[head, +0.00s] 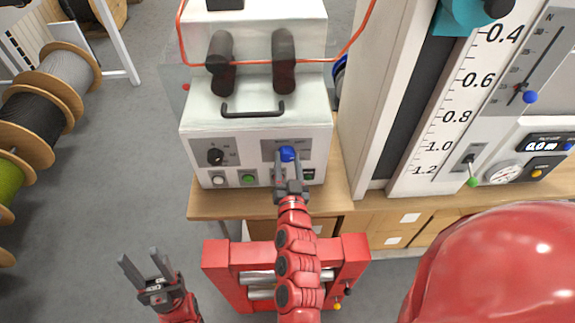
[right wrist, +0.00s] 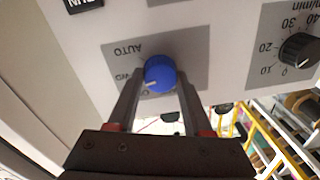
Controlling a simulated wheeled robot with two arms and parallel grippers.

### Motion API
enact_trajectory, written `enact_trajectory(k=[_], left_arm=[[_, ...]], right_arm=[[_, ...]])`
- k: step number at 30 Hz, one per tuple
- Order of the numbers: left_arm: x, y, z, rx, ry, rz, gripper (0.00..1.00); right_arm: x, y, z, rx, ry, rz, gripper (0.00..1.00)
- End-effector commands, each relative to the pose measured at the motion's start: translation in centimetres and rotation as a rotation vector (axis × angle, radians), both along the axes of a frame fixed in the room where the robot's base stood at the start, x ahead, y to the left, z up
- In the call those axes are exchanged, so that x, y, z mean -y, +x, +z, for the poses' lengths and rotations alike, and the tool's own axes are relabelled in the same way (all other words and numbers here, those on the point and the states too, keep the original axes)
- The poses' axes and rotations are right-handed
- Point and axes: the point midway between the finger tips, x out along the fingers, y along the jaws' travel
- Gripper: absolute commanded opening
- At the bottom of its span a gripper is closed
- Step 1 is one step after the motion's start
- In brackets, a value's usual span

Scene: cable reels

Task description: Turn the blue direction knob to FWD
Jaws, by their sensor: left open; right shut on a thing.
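The blue direction knob (head: 288,154) is on the front of the white machine box, on a grey plate at the right. In the right wrist view the knob (right wrist: 160,72) has a white pointer mark at its lower left, toward partly hidden lettering. "AUTO" and "WD" can be read upside down beside it. My right gripper (head: 288,168) is at the knob; in the right wrist view its fingers (right wrist: 158,88) lie on both sides of it, shut on it. My left gripper (head: 145,265) is open and empty at the lower left, away from the machine.
A black speed knob (head: 215,157), a white button (head: 219,180) and a green button (head: 249,179) are on the same front panel. The box stands on a wooden bench (head: 230,206). Cable reels (head: 35,117) stand at the left. A ruler-scale column (head: 458,110) is at the right.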

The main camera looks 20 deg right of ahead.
Motion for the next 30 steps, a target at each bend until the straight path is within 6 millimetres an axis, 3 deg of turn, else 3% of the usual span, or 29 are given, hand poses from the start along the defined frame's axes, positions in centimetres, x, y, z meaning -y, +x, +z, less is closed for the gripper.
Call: enact_trajectory(k=[10, 27, 28, 30], left_arm=[[0.0, -0.01, -1.24, 0.0, 0.0, 0.0, 0.5], [0.0, 0.0, -1.34, 0.0, 0.0, 0.0, 0.5], [0.0, 0.0, -1.34, 0.0, 0.0, 0.0, 0.5], [-0.01, 0.01, -1.35, 0.0, 0.0, 0.0, 0.5]], right_arm=[[0.05, -0.01, -0.03, 0.044, 0.151, 0.0, 0.0], [0.06, 0.0, 0.06, 0.052, 0.18, -0.001, 0.0], [0.05, 0.01, 0.05, 0.052, 0.18, -0.001, 0.56], [0.05, 0.0, 0.05, 0.052, 0.18, -0.001, 0.68]])
